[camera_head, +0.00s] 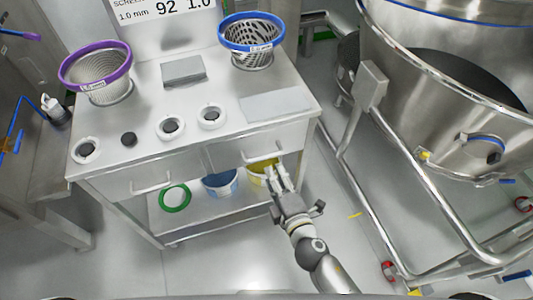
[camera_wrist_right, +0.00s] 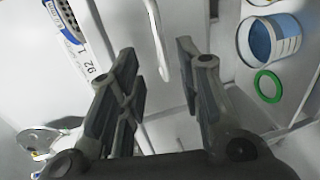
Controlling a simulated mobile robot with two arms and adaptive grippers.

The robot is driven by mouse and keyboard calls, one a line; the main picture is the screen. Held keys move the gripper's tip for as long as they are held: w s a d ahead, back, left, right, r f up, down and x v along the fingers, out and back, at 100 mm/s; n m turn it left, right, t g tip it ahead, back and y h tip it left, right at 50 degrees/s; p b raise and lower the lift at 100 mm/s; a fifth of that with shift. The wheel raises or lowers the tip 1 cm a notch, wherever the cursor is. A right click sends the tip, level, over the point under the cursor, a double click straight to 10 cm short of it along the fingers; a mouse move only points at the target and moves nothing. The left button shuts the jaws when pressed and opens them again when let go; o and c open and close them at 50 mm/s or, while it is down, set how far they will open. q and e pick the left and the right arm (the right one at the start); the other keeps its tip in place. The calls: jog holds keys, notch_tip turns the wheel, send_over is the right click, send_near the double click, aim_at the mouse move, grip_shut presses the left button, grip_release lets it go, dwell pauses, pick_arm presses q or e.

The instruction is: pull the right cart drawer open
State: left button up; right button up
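The steel cart (camera_head: 143,120) has two drawers side by side under its top. The right drawer (camera_head: 230,155) looks flush with the cart front. Its bar handle (camera_head: 262,157) is partly masked by my right gripper (camera_head: 275,173), which is at the drawer front. In the right wrist view, the handle (camera_wrist_right: 159,42) lies in the gap between the two fingers of my right gripper (camera_wrist_right: 157,55). The fingers are apart, with space on both sides of the bar; I cannot tell how deep it sits between them. My left gripper is not in view.
The left drawer handle (camera_head: 152,183) is beside it. A blue tub (camera_head: 220,184), a yellow tub (camera_head: 257,178) and a green ring (camera_head: 175,198) sit on the lower shelf. Sieve baskets stand on top. A large steel vessel on a tubular frame (camera_head: 385,190) stands at right. Floor in front is clear.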

aim_at(266, 156)
jog(key=x, duration=0.9)
jog(key=shift+c, duration=0.3)
grip_shut()
